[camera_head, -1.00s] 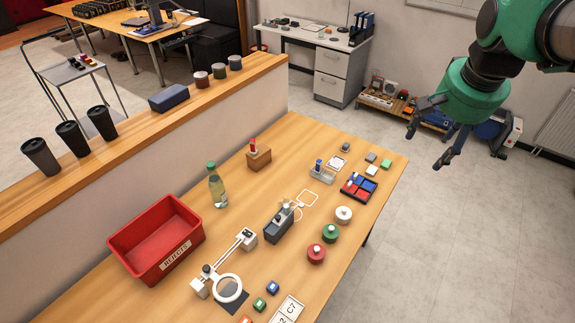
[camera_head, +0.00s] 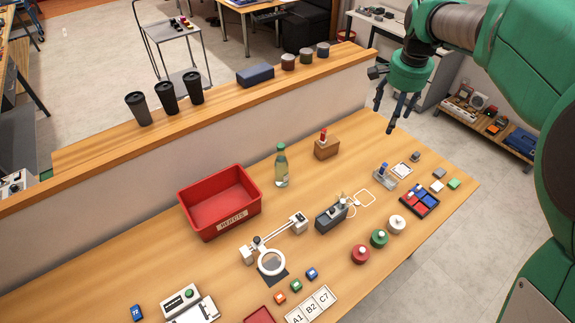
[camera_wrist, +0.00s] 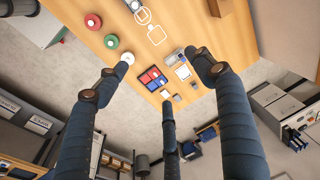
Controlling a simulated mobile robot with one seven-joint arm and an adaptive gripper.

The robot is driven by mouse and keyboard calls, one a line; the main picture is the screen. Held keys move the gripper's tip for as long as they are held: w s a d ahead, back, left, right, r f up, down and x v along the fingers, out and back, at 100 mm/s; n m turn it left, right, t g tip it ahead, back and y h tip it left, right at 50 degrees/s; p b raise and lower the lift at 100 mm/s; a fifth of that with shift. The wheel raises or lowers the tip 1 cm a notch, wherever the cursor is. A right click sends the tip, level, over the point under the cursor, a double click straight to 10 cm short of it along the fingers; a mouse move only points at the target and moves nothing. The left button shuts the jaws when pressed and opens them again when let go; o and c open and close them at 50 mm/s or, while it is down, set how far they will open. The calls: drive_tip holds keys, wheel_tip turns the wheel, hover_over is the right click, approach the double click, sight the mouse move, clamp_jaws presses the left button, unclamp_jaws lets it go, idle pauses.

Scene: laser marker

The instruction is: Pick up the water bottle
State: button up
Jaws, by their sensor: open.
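The water bottle (camera_head: 281,166) is clear with a green cap and stands upright on the wooden table (camera_head: 330,270), near the low wall behind it. It stands between the red bin and a wooden block. My gripper (camera_head: 392,115) is open and empty, its fingers pointing down over the table's far right end, well to the right of the bottle and apart from it. In the wrist view the spread fingers of my gripper (camera_wrist: 165,95) show with the table's end beyond them. I do not see the bottle in the wrist view.
A red bin (camera_head: 222,229) stands left of the bottle, and a wooden block (camera_head: 327,150) with a red-topped item stands to its right. A magnifier arm (camera_head: 272,262) and a dark grey device (camera_head: 331,219) lie in front. Black cups (camera_head: 166,97) stand on the wall ledge.

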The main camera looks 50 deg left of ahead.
drive_tip(key=s+a+f+p, duration=0.1)
drive_tip(key=s+a+f, duration=0.3)
drive_tip(key=a, duration=0.5)
drive_tip(key=s+a+f+p, duration=0.1)
drive_tip(key=s+a+f, duration=0.1)
drive_tip(key=a+f, duration=0.5)
drive_tip(key=g+h+p, duration=0.1)
drive_tip(key=p, duration=0.1)
hover_over(281, 158)
drive_tip(key=a, duration=0.1)
drive_tip(key=f, duration=0.9)
drive_tip(key=shift+w+a+f, duration=0.1)
drive_tip(key=shift+w+a, duration=0.05)
drive_tip(key=shift+w, duration=0.25)
drive_tip(key=shift+f+p, duration=0.5)
drive_tip(key=shift+f, duration=3.75)
drive_tip(key=shift+f, duration=0.1)
drive_tip(key=shift+w+f+p, duration=0.1)
drive_tip(key=shift+f+p, duration=0.45)
drive_tip(key=shift+f, duration=1.95)
